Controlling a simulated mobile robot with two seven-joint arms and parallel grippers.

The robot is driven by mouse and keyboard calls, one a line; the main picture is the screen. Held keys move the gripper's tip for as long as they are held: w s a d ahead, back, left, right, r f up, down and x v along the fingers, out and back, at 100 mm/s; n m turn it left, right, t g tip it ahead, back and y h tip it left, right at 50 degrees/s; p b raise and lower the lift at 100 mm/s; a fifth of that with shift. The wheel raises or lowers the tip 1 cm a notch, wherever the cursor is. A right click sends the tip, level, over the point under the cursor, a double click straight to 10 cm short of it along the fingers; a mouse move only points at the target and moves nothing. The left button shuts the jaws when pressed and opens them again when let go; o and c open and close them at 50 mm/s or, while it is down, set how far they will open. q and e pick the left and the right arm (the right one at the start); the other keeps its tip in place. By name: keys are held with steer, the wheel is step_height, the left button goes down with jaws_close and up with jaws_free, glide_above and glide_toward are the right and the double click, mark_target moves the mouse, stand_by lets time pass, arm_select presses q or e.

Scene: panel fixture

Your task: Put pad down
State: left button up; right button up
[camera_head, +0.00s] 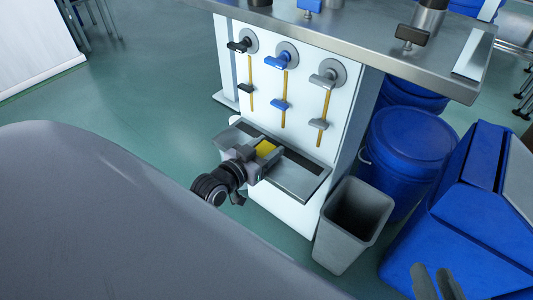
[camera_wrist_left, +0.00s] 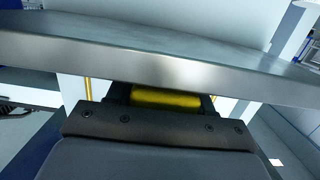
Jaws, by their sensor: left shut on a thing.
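The yellow pad (camera_head: 265,149) is held in my left gripper (camera_head: 257,154), which is shut on it. In the head view, the gripper and pad are over the left part of the metal shelf (camera_head: 302,182) on the front of the white panel. I cannot tell whether the pad touches the shelf. In the left wrist view, the yellow pad (camera_wrist_left: 165,98) shows as a strip between the dark jaw parts; the rest is hidden. My right gripper (camera_head: 435,284) shows at the lower right edge, its two grey fingertips apart and nothing between them.
Black, blue and grey valve handles (camera_head: 287,56) with yellow rods are on the panel (camera_head: 308,84) above the shelf. A steel counter (camera_head: 345,33) overhangs it. A grey bin (camera_head: 352,222), a blue barrel (camera_head: 409,145) and a blue container (camera_head: 455,215) stand to the right.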

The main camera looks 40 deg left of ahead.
arm_select(q)
steer(key=shift+f, duration=0.15)
steer(key=o, duration=1)
arm_select(e)
steer(key=shift+d, duration=0.1)
arm_select(q)
steer(key=s+r+p, duration=0.2)
steer(key=s+p, duration=0.2)
steer(key=s, duration=0.7)
steer(key=shift+s+a, duration=0.4)
steer(key=shift+a, duration=0.05)
arm_select(e)
steer(key=shift+w+a+r+m+g, duration=0.1)
steer(key=shift+a+r+m+g, duration=0.1)
steer(key=shift+a+g, duration=0.15)
steer(key=shift+a+r+m+g, duration=0.1)
steer(key=shift+a+m+g, duration=0.15)
steer(key=shift+a, duration=0.2)
